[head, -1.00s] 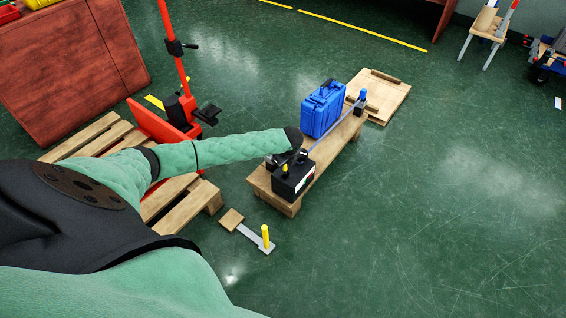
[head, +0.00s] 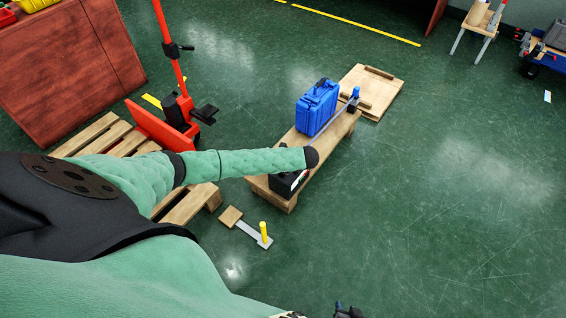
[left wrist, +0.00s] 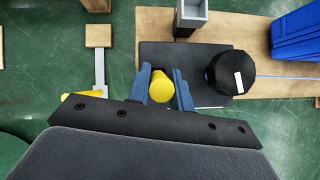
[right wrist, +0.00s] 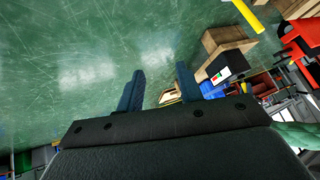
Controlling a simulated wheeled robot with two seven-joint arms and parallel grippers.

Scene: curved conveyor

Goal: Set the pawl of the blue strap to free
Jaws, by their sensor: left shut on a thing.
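The blue strap (head: 337,115) runs along the wooden bench from a small blue-topped post to a black ratchet box (head: 286,186) at the near end. In the left wrist view, the box's dark plate (left wrist: 152,58) carries a round black spool (left wrist: 232,72) where the strap (left wrist: 285,77) ends. My left gripper (left wrist: 160,90) is shut on a yellow knob (left wrist: 161,86) beside the spool, seen from above. In the head view my left arm hides this grip. The pawl's position cannot be told. My right gripper (right wrist: 160,88) is open and empty, away from the bench; its tip (head: 346,311) shows at the head view's bottom edge.
A blue case (head: 317,107) stands on the wooden bench (head: 268,189). A pallet (head: 185,205) and red lift (head: 160,125) are left. The green floor at right is clear.

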